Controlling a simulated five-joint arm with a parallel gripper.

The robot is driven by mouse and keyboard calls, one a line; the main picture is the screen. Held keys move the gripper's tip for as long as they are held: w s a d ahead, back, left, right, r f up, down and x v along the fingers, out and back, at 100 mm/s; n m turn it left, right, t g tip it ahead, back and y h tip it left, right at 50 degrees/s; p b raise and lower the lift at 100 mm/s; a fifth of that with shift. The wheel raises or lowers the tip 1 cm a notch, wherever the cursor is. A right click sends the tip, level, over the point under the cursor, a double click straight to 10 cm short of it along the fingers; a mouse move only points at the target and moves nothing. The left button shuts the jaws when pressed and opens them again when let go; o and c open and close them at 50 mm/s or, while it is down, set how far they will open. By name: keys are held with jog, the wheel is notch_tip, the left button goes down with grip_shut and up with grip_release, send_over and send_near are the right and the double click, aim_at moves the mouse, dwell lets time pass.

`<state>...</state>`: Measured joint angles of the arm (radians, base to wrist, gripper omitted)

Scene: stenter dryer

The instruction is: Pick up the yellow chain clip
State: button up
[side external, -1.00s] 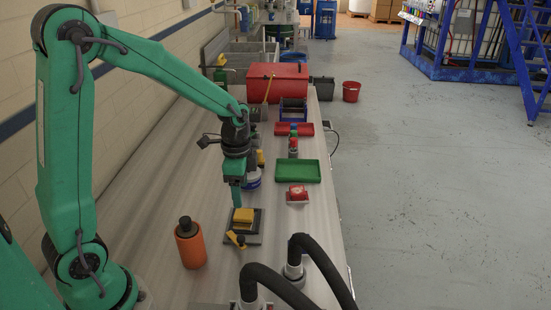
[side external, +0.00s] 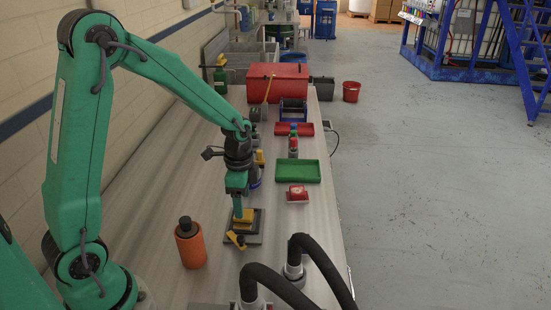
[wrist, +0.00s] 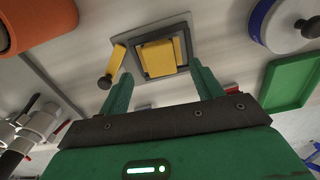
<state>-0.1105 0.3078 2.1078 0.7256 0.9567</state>
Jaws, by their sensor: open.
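The yellow chain clip (side external: 246,216) looks like a small block on a dark square plate (side external: 258,234) on the bench. It also shows in the wrist view (wrist: 159,56), upper middle, between the two green fingers. My gripper (side external: 238,214) points down over the clip, and its fingers hide part of it in the side view. In the wrist view my gripper (wrist: 162,78) is open and empty, with a finger either side of the clip. I cannot tell whether the fingertips reach the clip's height. A yellow lever with a black knob (side external: 237,240) lies beside the clip.
An orange cylinder (side external: 190,245) with a black top stands left of the plate. Black hoses (side external: 275,280) rise at the near right. A red-and-white item (side external: 297,194), a green tray (side external: 298,171) and a red toolbox (side external: 278,82) lie farther back.

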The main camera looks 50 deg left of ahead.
jog(key=shift+f, duration=2.4)
jog(key=shift+c, duration=0.4)
jog(key=c, duration=1.1)
jog(key=shift+c, duration=0.2)
jog(key=shift+r, duration=0.1)
jog(key=shift+r, duration=0.65)
jog(key=r, duration=0.3)
jog(key=shift+d, duration=0.25)
jog(key=s+d+r, duration=0.5)
jog(key=d+r, duration=0.1)
jog(key=d, duration=0.4)
jog(key=shift+r, duration=0.3)
jog(key=shift+w, duration=0.1)
